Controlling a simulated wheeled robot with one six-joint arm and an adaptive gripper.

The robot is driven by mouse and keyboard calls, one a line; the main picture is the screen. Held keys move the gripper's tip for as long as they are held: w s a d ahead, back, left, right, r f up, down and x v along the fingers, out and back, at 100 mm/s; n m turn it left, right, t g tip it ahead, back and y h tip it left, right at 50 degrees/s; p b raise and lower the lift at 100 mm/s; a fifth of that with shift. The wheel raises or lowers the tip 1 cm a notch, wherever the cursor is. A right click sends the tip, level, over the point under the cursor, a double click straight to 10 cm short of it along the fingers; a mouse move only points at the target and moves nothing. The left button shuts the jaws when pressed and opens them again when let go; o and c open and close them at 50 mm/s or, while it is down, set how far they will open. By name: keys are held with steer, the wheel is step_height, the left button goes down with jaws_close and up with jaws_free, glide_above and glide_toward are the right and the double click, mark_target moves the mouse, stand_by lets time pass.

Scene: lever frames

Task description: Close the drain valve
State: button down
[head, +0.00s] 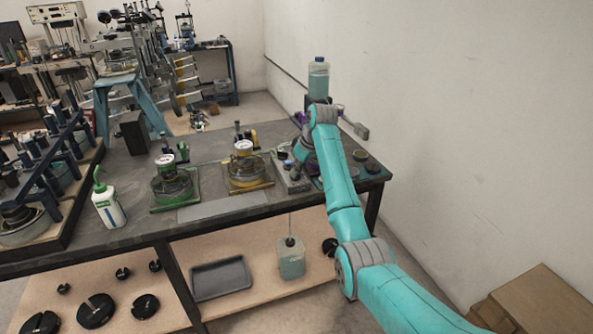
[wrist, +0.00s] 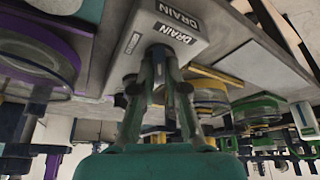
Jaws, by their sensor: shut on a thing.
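In the wrist view a pale block with two DRAIN labels (wrist: 178,22) fills the upper middle. My gripper (wrist: 160,58) reaches up to its near face, its fingers close together on a small dark part, likely the drain valve's lever. The fingers cover most of that part, so its angle cannot be told. In the head view the same grey block (head: 291,183) sits near the right end of the bench. My gripper (head: 300,160) is beside it, mostly hidden by my teal arm.
The bench (head: 238,205) also bears a yellow-based round device (head: 248,172), a green-based one (head: 172,188) and a white bottle (head: 107,203). A clear bottle (head: 318,78) stands behind my arm. A jar (head: 291,260) and a black tray (head: 220,278) are on the lower shelf.

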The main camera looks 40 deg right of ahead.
steer(key=n+y, duration=0.1)
steer(key=n, duration=0.2)
steer(key=n+g+y, duration=0.1)
steer(key=n, duration=0.2)
steer(key=shift+d+n, duration=0.15)
steer(key=shift+n, duration=0.15)
steer(key=n+g, duration=0.1)
steer(key=n, duration=0.1)
steer(key=n+g+y, duration=0.1)
steer(key=n, duration=0.1)
steer(key=shift+w+n, duration=0.1)
steer(key=shift+n, duration=0.6)
steer(key=c, duration=1.2)
jaws_free()
steer(key=shift+d+r, duration=0.1)
steer(key=v, duration=1.1)
steer(key=shift+d+r, duration=0.2)
steer(key=shift+r, duration=0.15)
